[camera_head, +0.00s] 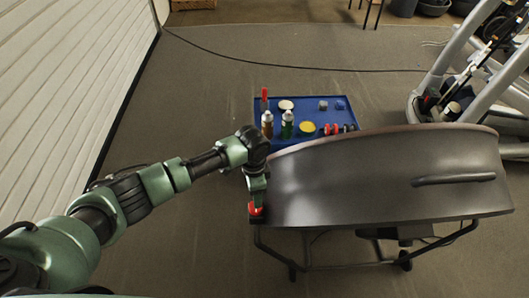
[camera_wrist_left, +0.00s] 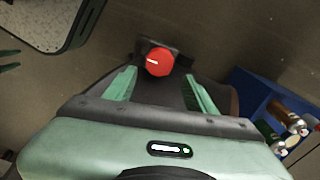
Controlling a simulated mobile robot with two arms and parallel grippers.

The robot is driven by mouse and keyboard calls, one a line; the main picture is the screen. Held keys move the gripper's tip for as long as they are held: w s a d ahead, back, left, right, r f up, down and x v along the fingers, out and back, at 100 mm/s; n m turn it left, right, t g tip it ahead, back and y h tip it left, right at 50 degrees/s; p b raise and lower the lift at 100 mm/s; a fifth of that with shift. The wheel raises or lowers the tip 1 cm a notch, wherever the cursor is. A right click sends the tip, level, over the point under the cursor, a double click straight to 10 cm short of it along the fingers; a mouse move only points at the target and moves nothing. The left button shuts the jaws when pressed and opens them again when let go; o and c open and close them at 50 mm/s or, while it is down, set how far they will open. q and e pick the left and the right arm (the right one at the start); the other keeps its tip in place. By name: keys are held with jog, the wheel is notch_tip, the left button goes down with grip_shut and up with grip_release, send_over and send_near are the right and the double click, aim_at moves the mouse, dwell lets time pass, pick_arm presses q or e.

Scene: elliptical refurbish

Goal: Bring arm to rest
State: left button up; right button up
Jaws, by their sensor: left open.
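My left arm comes in from the left in the head view and bends down at the wrist. My left gripper (camera_head: 257,200) points down at the left end of a dark, curved-top cabinet-like body (camera_head: 370,180). A red knob (camera_head: 255,209) is right at its fingertips there. In the left wrist view the red knob (camera_wrist_left: 159,62) has a white mark and lies between and just past the tips of the two green fingers (camera_wrist_left: 160,78). The fingers are spread, with gaps to the knob on both sides. My right gripper is not in view.
A blue tray-topped cart (camera_head: 345,116) with spray bottles, tins and small items stands behind the dark body. A grey tubular frame (camera_head: 440,75) stands at the right. A cable (camera_head: 290,67) crosses the floor. Open floor (camera_head: 200,90) lies left of the cart.

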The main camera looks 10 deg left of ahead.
pick_arm(q)
jog(key=s+d+r+n+t+h, duration=0.1)
jog(key=s+d+h, duration=0.1)
jog(key=s+d, duration=0.4)
jog(key=s+d+n+h, duration=0.1)
jog(key=s+d+n, duration=0.15)
jog(key=s, duration=0.55)
jog(key=s+a+r+n+t+y, duration=0.1)
jog(key=s+a+r+n, duration=0.25)
jog(key=s+a, duration=0.3)
jog(key=s+a+r+n+t+y, duration=0.25)
jog(key=s+a+n, duration=0.2)
jog(key=a, duration=0.35)
notch_tip(320, 180, down, 28)
jog(key=s+g, duration=0.2)
jog(key=s, duration=0.1)
jog(key=s+a+f+m+g, duration=0.1)
jog(key=s+a+f, duration=0.2)
jog(key=s+f, duration=1.1)
jog(key=shift+s+a+f, duration=0.2)
jog(key=shift+s, duration=0.7)
